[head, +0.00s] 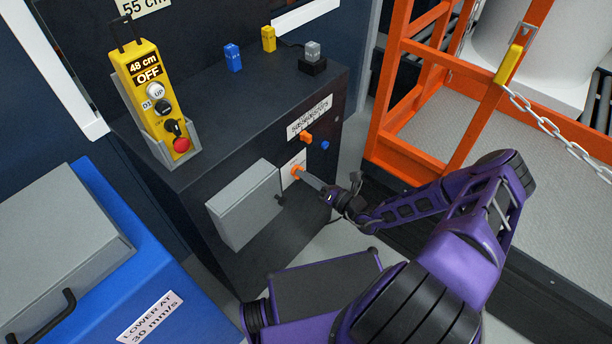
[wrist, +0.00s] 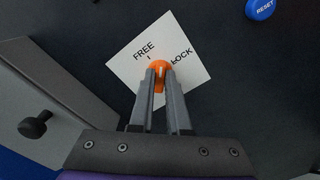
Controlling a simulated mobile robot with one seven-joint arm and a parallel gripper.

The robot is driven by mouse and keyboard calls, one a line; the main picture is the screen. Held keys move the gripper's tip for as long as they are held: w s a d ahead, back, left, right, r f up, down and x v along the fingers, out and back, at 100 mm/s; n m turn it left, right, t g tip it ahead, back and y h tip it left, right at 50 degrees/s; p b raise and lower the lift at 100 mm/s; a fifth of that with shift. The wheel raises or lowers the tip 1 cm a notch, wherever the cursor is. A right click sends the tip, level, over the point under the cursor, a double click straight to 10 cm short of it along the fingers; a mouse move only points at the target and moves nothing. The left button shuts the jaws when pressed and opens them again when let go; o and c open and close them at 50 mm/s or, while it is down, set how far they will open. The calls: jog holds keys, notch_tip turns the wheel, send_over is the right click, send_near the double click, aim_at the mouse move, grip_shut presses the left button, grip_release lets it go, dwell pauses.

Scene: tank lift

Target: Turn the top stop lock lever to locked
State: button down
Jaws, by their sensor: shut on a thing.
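The orange lever (head: 296,170) sits on a white plate on the dark cabinet's side; it also shows in the wrist view (wrist: 160,66). The white label plate (wrist: 130,70) reads FREE at the upper left and LOCK at the right, each with a small tick. My gripper (head: 318,187) is shut on the lever, its two fingers (wrist: 164,75) on either side of the orange handle. A short white mark shows on the lever, running roughly up and down in the wrist view. The fingers partly hide the handle, and I cannot tell exactly which tick it points at.
A grey box (head: 245,203) with a dark knob (wrist: 38,125) juts out left of the lever. Another orange knob (head: 306,138) and a blue RESET button (wrist: 261,8) are above. A yellow control pendant (head: 150,95) stands on the cabinet. An orange frame (head: 395,95) stands right.

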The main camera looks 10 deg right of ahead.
jog(key=m+b, duration=0.1)
jog(key=m, duration=0.8)
jog(key=shift+d+f, duration=0.1)
jog(key=shift+f, duration=0.05)
jog(key=shift+m, duration=0.4)
jog(key=c, duration=0.9)
grip_release()
jog(key=p+v, duration=0.1)
jog(key=v, duration=1.6)
jog(key=shift+s+d, duration=0.1)
jog(key=shift+s, duration=0.05)
